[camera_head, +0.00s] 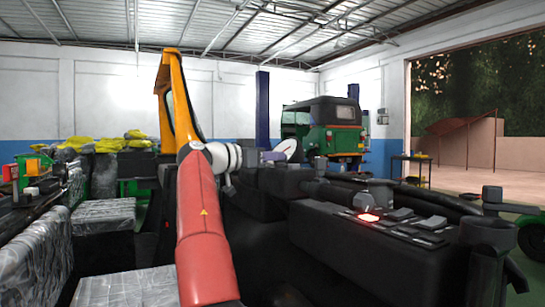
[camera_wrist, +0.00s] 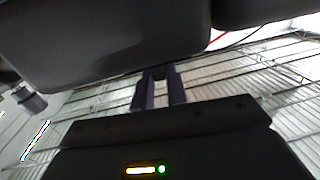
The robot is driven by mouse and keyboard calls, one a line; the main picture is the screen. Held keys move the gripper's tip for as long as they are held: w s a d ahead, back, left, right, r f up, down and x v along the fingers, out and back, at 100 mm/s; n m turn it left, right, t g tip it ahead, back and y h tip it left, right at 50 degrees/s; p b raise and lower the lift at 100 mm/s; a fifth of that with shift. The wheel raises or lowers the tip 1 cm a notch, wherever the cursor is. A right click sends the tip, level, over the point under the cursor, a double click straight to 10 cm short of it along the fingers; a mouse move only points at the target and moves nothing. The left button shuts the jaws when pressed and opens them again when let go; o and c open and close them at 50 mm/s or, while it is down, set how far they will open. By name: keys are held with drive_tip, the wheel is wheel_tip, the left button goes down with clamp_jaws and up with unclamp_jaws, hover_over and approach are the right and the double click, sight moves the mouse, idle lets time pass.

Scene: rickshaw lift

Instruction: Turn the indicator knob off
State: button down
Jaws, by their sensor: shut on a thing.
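My gripper (camera_wrist: 162,80) shows in the wrist view as two dark purple fingers reaching up to the underside of a large dark housing (camera_wrist: 120,45). The fingers are shut on a small dark part at the housing's lower edge, which looks like the indicator knob. The fingers mostly hide it, and its turned position cannot be read. In the head view my gripper (camera_head: 274,156) is small, beyond the black dashboard, beside a pale round disc (camera_head: 290,150).
A black console (camera_head: 360,240) with switches and a glowing red light (camera_head: 368,217) fills the right foreground. A green rickshaw (camera_head: 325,130) stands behind.

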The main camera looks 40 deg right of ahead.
drive_tip(key=c, duration=1.4)
unclamp_jaws()
drive_tip(key=w+a+b, duration=0.1)
drive_tip(key=a, duration=0.6)
drive_tip(key=shift+w+a, duration=0.25)
drive_tip(key=shift+a, duration=0.1)
